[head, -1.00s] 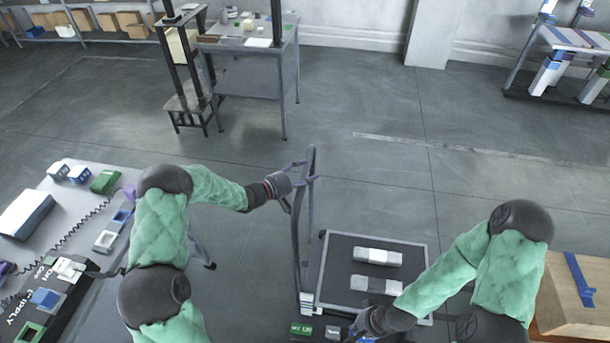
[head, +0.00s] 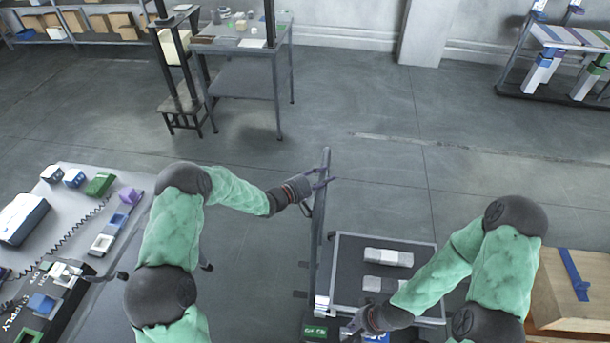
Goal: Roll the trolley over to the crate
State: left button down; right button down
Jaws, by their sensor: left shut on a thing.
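The trolley (head: 345,262) has a dark deck in a pale frame, with an upright grey handle frame along its left side. Two pale grey blocks lie on the deck. My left gripper (head: 328,177) is shut on the trolley handle (head: 320,220) near its far upper end. My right gripper (head: 347,331) is at the trolley's near left corner, by small green and blue items; its fingers are too small and covered to read. A wooden crate (head: 562,320) with a blue strap stands to the right of the trolley, apart from it and partly behind my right arm.
A table (head: 142,232) with bins and a coiled cord is at the left. A grey workbench (head: 240,86) with a dark stand is at the back. A rack (head: 545,92) stands far right. The floor beyond the trolley is clear.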

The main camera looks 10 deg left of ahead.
pick_arm(q)
jog(key=d+b, duration=0.7)
jog(key=d, duration=2.6)
jog(key=shift+f, duration=0.2)
jog(key=shift+s, duration=0.15)
jog(key=c, duration=1)
grip_release()
jog(key=shift+o, duration=1.3)
jog(key=shift+d, duration=0.15)
jog(key=shift+r, duration=0.1)
